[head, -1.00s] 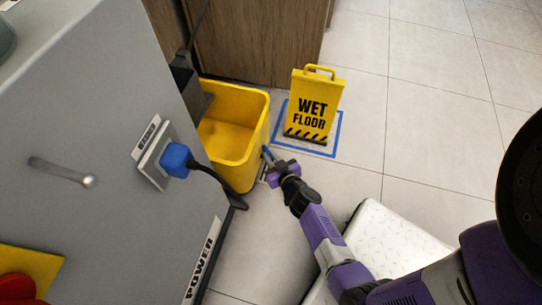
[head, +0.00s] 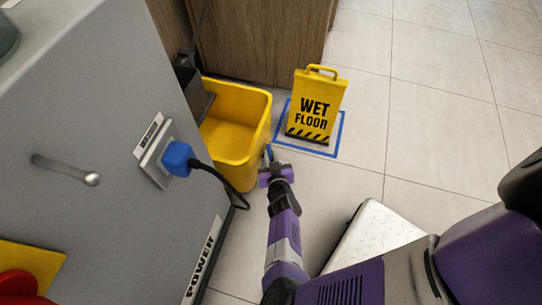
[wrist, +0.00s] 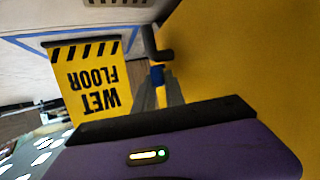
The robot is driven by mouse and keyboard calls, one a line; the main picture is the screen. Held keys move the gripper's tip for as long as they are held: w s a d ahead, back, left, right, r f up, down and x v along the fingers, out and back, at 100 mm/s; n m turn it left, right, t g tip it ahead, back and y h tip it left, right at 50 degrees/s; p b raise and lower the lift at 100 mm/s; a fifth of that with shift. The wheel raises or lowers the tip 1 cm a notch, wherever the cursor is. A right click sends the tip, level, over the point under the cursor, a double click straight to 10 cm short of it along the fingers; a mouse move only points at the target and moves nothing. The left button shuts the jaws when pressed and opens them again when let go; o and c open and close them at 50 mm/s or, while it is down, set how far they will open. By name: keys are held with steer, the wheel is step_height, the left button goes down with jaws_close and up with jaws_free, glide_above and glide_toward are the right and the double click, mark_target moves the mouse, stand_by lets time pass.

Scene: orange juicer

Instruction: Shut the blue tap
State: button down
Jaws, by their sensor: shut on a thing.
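The blue tap (wrist: 157,75) shows as a small blue piece between the fingertips of my gripper (wrist: 158,88) in the wrist view. A black bent part (wrist: 154,44) is just beyond it, beside the yellow bucket wall. In the head view, my gripper (head: 269,160) is low at the right side of the yellow bucket (head: 236,152), and a slim blue piece (head: 268,151) shows at its tip. My gripper is shut on the blue tap. The fingers hide much of the tap, so its exact turn is hard to tell.
A yellow wet floor sign (head: 316,105) stands inside a blue taped square on the floor. A grey machine (head: 100,125) with a blue plug (head: 177,158) and black cable is at the left. Tiled floor (head: 440,110) is clear to the right.

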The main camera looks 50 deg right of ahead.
steer(key=shift+w+a+m+g+h, duration=0.1)
steer(key=shift+a+m+g+h, duration=0.05)
steer(key=shift+m+g+h, duration=0.3)
stand_by(0.6)
steer(key=c, duration=1.4)
jaws_free()
steer(key=shift+n+t+y, duration=0.95)
steer(key=shift+n+y, duration=0.3)
steer(key=shift+s+n+t+y, duration=0.2)
steer(key=shift+n+t+y, duration=0.2)
steer(key=shift+n+y, duration=0.3)
steer(key=shift+s+d+n+t+y, duration=0.1)
steer(key=shift+d+n+t+y, duration=0.15)
steer(key=shift+n+y, duration=0.3)
steer(key=shift+d+n+t+y, duration=0.25)
steer(key=shift+n+y, duration=0.3)
